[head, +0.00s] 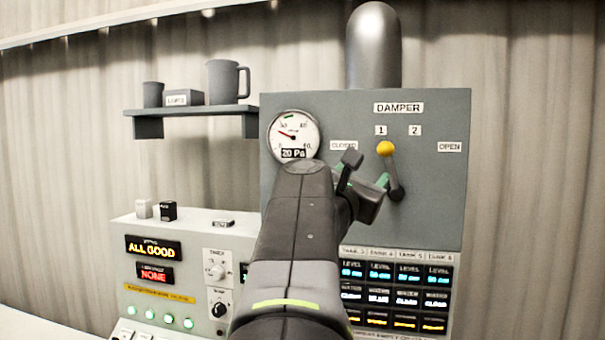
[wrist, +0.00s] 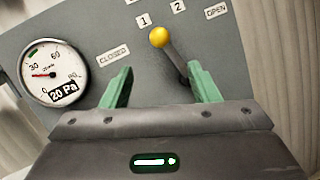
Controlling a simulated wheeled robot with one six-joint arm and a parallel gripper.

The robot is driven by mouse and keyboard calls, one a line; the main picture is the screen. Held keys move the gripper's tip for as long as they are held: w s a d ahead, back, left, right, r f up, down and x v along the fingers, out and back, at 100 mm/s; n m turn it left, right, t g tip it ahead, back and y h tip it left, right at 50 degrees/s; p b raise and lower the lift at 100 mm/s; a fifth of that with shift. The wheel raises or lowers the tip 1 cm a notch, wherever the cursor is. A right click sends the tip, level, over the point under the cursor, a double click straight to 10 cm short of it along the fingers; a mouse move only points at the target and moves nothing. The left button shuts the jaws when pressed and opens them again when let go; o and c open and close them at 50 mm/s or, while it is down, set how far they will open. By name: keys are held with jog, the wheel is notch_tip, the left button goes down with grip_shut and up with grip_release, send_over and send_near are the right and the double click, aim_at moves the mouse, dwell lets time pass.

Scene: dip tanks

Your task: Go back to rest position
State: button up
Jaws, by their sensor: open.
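My gripper (head: 364,174) is raised in front of the grey damper panel (head: 300,112) in the head view. Its green-tipped jaws are open and hold nothing; they also show apart in the wrist view (wrist: 161,88). The damper lever has a yellow knob (head: 385,148) and a dark arm, and the knob is near the label 1. In the wrist view the yellow knob (wrist: 159,37) is beyond the jaws, above the gap between them. I cannot tell whether a jaw touches the lever arm. My forearm hides part of the panel and console.
A round gauge (head: 294,135) reading 20 Pa is on the panel's left. A shelf (head: 192,111) with mugs and a small box is at the left. Below is a console (head: 200,241) with displays, knobs and green lights. A pipe (head: 374,50) rises above the panel.

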aim_at(383, 151)
jog(key=shift+w+d+r, duration=0.1)
jog(key=p+x, duration=0.3)
jog(key=x, duration=1)
jog(key=shift+w+d, duration=0.15)
jog(key=shift+w, duration=0.1)
jog(key=shift+s, duration=0.1)
